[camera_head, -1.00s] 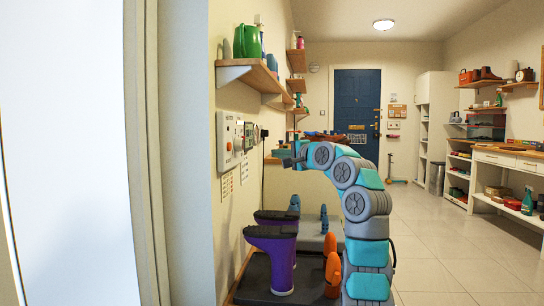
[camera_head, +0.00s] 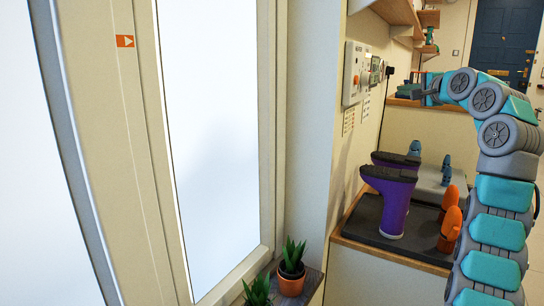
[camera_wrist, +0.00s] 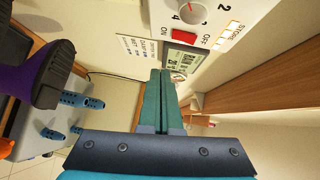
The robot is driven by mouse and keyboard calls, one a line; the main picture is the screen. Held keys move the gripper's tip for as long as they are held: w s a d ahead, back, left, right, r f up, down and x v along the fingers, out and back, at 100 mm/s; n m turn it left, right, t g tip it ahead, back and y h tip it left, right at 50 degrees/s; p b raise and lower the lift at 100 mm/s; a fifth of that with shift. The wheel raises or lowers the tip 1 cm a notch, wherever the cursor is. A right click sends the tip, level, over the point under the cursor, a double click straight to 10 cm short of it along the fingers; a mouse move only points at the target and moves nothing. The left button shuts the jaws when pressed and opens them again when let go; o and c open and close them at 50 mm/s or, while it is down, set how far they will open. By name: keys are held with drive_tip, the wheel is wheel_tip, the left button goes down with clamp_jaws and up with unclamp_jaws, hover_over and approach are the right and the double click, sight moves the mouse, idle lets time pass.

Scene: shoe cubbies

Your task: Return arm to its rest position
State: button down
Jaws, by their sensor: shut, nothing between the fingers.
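My arm stands at the right of the head view, bent over at the top, with its end pointing left. My gripper (camera_head: 426,92) is at that end, close to the wall with the control panels; it is small there. In the wrist view my gripper (camera_wrist: 162,75) shows two teal fingers pressed together with nothing between them. Ahead of the fingers is a panel with a dial, a red ON/OFF switch (camera_wrist: 184,37) and a small display (camera_wrist: 181,56). I cannot tell whether the fingertips touch the panel.
Purple boots (camera_head: 391,200) hang upside down on a dark tray (camera_head: 365,222) beside my arm, with orange pegs (camera_head: 450,222) nearby. A wall panel (camera_head: 354,72) and shelf (camera_head: 394,12) are above.

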drive_tip(key=s+a+f+n+g+p, duration=0.1)
drive_tip(key=s+a+f+n+g, duration=0.2)
drive_tip(key=a, duration=0.4)
drive_tip(key=s+a+f+g+p, duration=0.1)
drive_tip(key=a+f+g, duration=0.3)
drive_tip(key=a+f, duration=0.15)
drive_tip(key=s+a+f+n+g+p, duration=0.1)
drive_tip(key=s+a+f+n+g, duration=0.2)
drive_tip(key=s+a+f, duration=0.55)
drive_tip(key=s+a+f+n+g+h+p, duration=0.1)
drive_tip(key=s+f, duration=0.5)
drive_tip(key=s, duration=0.9)
drive_tip(key=s+a+f+n+g+h, duration=0.1)
drive_tip(key=s+f+n+g, duration=0.3)
drive_tip(key=s, duration=1)
drive_tip(key=s+a+f+n+g+p, duration=0.1)
drive_tip(key=s+a+f+n+g, duration=0.1)
drive_tip(key=s+f, duration=0.8)
drive_tip(key=s+n+g, duration=0.1)
drive_tip(key=s+n, duration=0.1)
drive_tip(key=s, duration=0.3)
drive_tip(key=shift+s+a+h+p, duration=0.15)
drive_tip(key=shift+s+h+p, duration=0.15)
drive_tip(key=shift+s+h, duration=0.1)
